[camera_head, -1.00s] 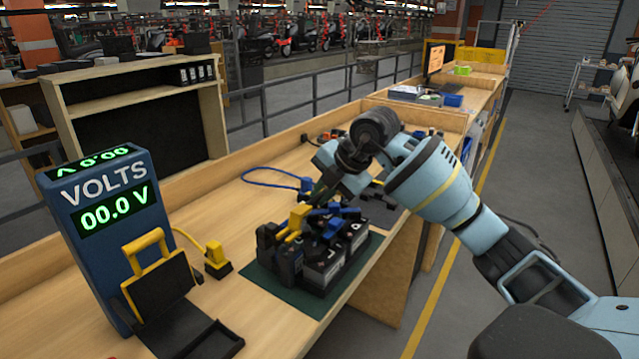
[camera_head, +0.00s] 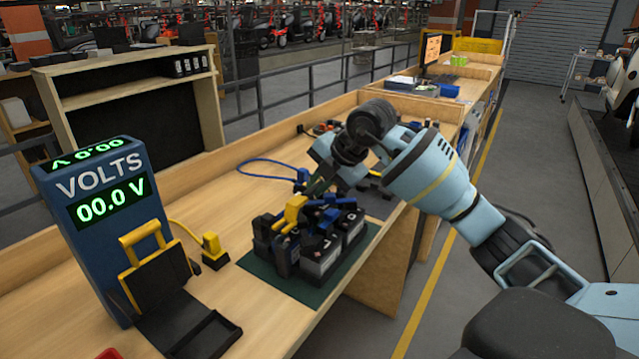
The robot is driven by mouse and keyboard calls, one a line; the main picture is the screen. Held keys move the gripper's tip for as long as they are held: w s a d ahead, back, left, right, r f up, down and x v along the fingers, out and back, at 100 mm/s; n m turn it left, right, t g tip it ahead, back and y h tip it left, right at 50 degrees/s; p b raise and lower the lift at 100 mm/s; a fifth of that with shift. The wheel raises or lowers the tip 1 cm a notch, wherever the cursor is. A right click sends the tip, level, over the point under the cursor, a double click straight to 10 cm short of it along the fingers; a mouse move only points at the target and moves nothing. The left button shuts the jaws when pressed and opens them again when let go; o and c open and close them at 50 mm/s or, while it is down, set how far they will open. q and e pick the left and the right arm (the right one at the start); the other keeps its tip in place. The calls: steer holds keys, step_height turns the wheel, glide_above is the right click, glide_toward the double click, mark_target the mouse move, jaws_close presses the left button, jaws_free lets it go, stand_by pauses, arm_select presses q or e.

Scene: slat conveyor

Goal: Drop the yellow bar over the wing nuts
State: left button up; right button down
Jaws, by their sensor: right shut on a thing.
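A yellow bar (camera_head: 291,213) stands tilted at the left end of a group of black battery blocks (camera_head: 320,258). My right gripper (camera_head: 312,190) reaches down from the upper right and is shut at the bar's upper end; its fingertips are small and dark, so the exact contact is hard to see. Several blue pieces (camera_head: 328,212) sit on top of the blocks, just right of the bar. I cannot make out separate wing nuts at this size. My left gripper is not in view.
The blocks stand on a green mat (camera_head: 262,268) at the bench's front edge. A blue voltmeter (camera_head: 110,205) reads 00.0 V, with a yellow-handled black holder (camera_head: 160,280) before it. A blue cable (camera_head: 262,163) loops behind.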

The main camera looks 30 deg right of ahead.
steer(key=shift+f, duration=0.15)
stand_by(0.6)
steer(key=shift+f, duration=0.9)
steer(key=shift+f, duration=0.65)
steer(key=c, duration=1.4)
jaws_free()
steer(key=shift+o, duration=0.2)
steer(key=v, duration=0.7)
steer(key=shift+s+r, duration=0.15)
steer(key=shift+r, duration=0.1)
steer(key=shift+s+d+r, duration=0.1)
